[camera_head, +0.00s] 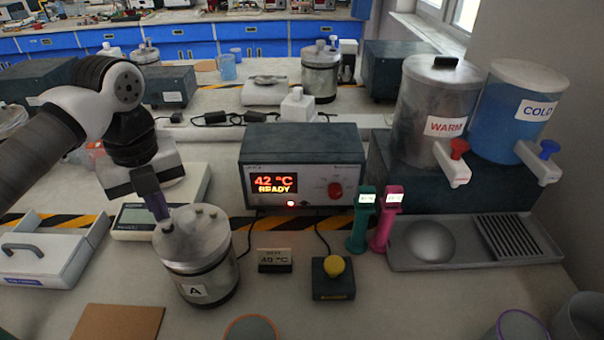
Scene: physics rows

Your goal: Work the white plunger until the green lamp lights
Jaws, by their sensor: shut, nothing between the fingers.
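My gripper (160,214) is shut and empty. It points down at the left part of the lid of a metal canister (207,281) labelled A, and I cannot tell whether it touches. The lid (200,234) carries small pale posts. I cannot make out a white plunger for certain; my gripper may hide part of the lid. A control box (304,150) stands behind and to the right, showing "42 °C READY" in orange, with a red knob (335,190). A small lamp (291,203) below its display glows reddish white. I see no lit green lamp.
A black box with a yellow button (334,266) and a small sign (275,261) stand right of the canister. Green (362,222) and pink (384,222) handheld devices stand before the WARM (431,95) and COLD (505,115) tanks. A scale (135,215) and a white tray (45,262) lie left.

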